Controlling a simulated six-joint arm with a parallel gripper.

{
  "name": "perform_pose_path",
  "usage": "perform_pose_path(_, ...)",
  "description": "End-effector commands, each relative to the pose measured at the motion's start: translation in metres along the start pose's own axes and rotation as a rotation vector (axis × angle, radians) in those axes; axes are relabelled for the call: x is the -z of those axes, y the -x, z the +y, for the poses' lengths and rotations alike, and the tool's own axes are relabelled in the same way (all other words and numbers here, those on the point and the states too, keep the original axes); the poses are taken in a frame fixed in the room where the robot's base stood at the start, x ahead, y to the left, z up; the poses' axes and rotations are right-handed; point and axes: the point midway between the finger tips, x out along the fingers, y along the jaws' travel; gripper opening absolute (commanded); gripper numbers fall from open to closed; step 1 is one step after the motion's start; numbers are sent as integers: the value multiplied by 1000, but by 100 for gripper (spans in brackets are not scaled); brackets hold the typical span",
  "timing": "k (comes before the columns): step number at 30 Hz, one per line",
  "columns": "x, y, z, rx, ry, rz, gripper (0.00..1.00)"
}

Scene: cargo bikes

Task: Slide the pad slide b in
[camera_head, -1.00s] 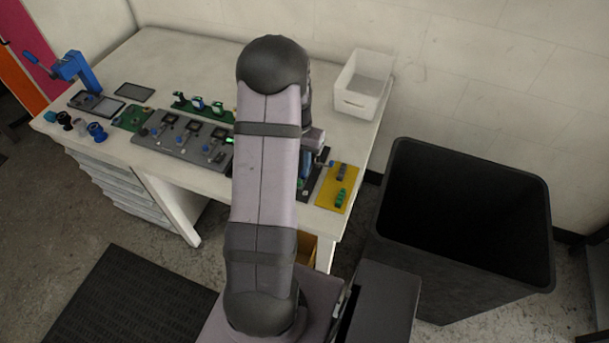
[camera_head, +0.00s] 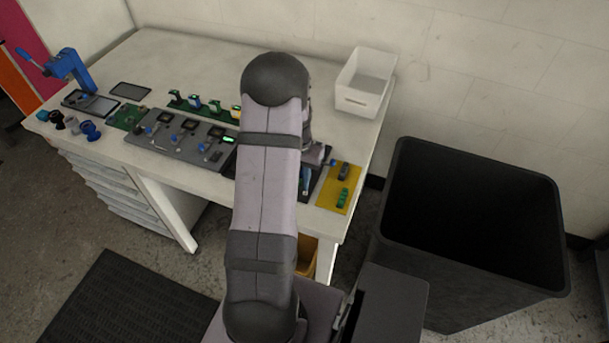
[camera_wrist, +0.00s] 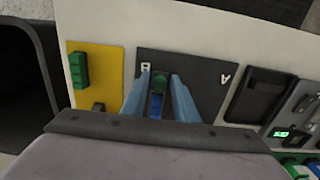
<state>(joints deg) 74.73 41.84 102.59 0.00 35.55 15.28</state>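In the wrist view a dark panel (camera_wrist: 205,84) carries a white letter B at its left and A at its right. By the B, a green piece (camera_wrist: 160,80) and a blue piece (camera_wrist: 155,105) lie in line, probably pad slide b. My gripper (camera_wrist: 160,78) has its two blue fingers either side of these pieces, with visible gaps, so it looks open. Whether it touches them, and how far in the slide sits, I cannot tell. In the head view the dark panel (camera_head: 300,190) is mostly hidden behind my arm.
A yellow plate (camera_head: 338,187) with a green and a dark piece (camera_head: 343,171) lies right of the panel. A grey fixture (camera_head: 180,140) stands to the left. A white bin (camera_head: 365,85) stands at the back right, and a large black bin (camera_head: 470,230) beside the table.

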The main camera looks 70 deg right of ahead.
Motion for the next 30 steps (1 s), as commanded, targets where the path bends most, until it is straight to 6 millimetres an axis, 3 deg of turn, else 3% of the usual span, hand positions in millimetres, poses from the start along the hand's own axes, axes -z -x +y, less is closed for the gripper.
perform_pose_path(5, 0, 0, 0, 0, 0, 0, 27)
perform_pose_path(8, 0, 0, 0, 0, 0, 0, 5)
perform_pose_path(17, 3, 0, 0, 0, 0, 0, 5)
perform_pose_path(30, 27, 0, 0, 1, -1, 2, 5)
